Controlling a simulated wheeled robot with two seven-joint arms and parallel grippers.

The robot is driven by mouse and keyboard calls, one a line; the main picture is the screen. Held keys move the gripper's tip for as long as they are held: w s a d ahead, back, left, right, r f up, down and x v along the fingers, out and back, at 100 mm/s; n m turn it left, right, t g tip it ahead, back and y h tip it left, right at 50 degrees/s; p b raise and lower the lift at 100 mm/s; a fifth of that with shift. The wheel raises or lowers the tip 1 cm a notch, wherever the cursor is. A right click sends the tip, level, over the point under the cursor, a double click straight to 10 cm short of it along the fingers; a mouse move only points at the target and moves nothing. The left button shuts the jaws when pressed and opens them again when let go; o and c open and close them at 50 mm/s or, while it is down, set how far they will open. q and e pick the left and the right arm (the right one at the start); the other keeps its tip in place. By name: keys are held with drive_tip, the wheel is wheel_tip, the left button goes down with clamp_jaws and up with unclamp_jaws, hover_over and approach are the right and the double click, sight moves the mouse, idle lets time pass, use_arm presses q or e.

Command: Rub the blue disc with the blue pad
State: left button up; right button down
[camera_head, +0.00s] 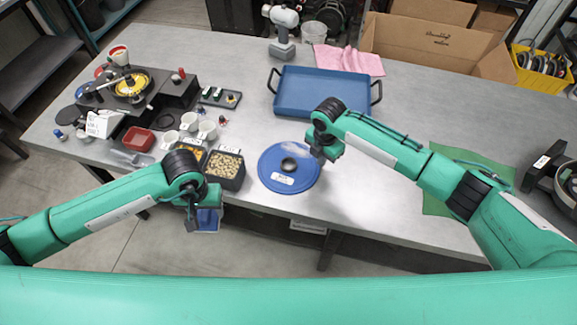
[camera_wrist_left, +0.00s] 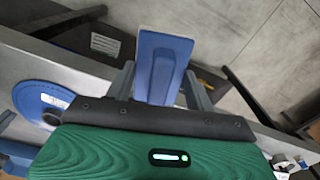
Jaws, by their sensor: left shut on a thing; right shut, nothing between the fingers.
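The blue disc (camera_head: 307,176) lies flat near the front edge of the grey table, with a dark hub and a white label on it; a whitish smear shows at its upper rim. Part of it shows in the left wrist view (camera_wrist_left: 28,97). My left gripper (camera_head: 196,214) is shut on the blue pad (camera_head: 208,220), left of the disc and out past the table's front edge. In the left wrist view the pad (camera_wrist_left: 160,62) stands between the fingers, its pale face outward. My right gripper (camera_head: 322,156) is shut and empty at the disc's upper right rim.
A black bin of pale seeds (camera_head: 227,166) stands between my left gripper and the disc. A blue tray (camera_head: 322,92) lies behind the disc. White cups (camera_head: 207,131) and a red dish (camera_head: 139,139) are at the left. A green mat (camera_head: 437,204) lies at the right.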

use_arm(q)
drive_tip(key=shift+f+b, duration=0.3)
use_arm(e)
drive_tip(key=shift+f, duration=0.55)
use_arm(q)
drive_tip(key=shift+r, duration=0.1)
use_arm(e)
drive_tip(key=shift+r, duration=0.1)
